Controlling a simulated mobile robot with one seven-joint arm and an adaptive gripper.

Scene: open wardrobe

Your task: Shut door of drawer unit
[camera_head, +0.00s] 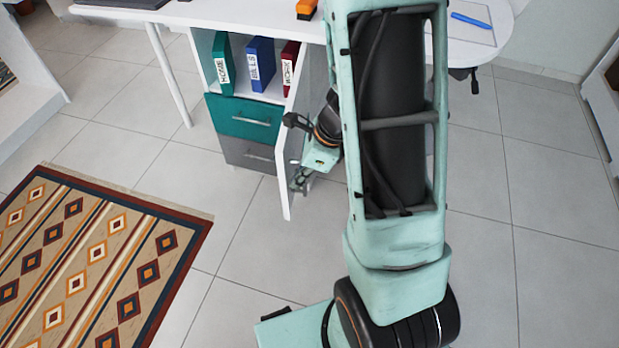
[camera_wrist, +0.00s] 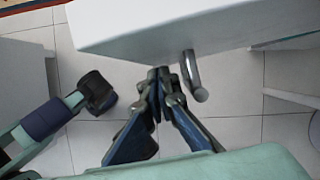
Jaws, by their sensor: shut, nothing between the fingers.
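The drawer unit (camera_head: 207,73) stands under the white desk, with an open shelf above a teal drawer and a grey drawer. Its white door (camera_head: 308,82) is swung open on the right side and stands out towards me. In the wrist view the door (camera_wrist: 150,28) crosses the top, with a metal handle (camera_wrist: 194,75) on it. My gripper (camera_head: 298,184) is low on the right of the door, close to the handle side. In the wrist view its fingers (camera_wrist: 163,74) are shut and empty, just left of the handle; contact cannot be told. My arm hides part of the desk.
Binders, including a blue one (camera_head: 261,64), stand on the open shelf. A patterned rug (camera_head: 95,262) lies at the lower left. The white desk (camera_head: 200,14) is above, with a thin leg (camera_head: 168,75) left of the unit. The tiled floor before the unit is clear.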

